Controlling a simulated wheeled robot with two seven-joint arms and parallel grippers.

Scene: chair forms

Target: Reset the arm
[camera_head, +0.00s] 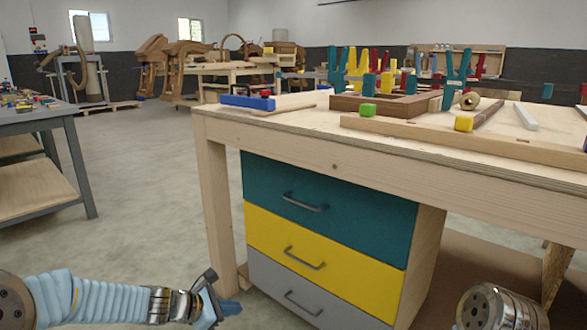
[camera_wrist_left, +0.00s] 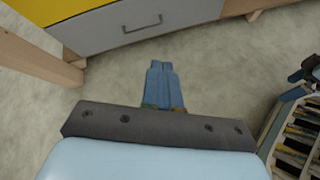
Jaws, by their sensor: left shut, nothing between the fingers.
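My left arm comes in low from the left in the head view, with its blue ribbed sleeve over the floor. My left gripper (camera_head: 228,309) is beside the workbench's front left leg, low and apart from the bench top. In the left wrist view its two blue fingers (camera_wrist_left: 164,84) lie together, shut and empty, above the bare floor. A metal joint of my right arm shows at the bottom right of the head view. My right gripper is not visible.
The wooden workbench (camera_head: 225,180) has teal, yellow and grey drawers (camera_head: 300,285), all closed; the grey drawer (camera_wrist_left: 140,27) is just beyond the fingers. Clamps (camera_head: 360,65) and wood pieces lie on top. A grey table (camera_head: 70,125) stands left. Concrete floor (camera_head: 145,190) between is clear.

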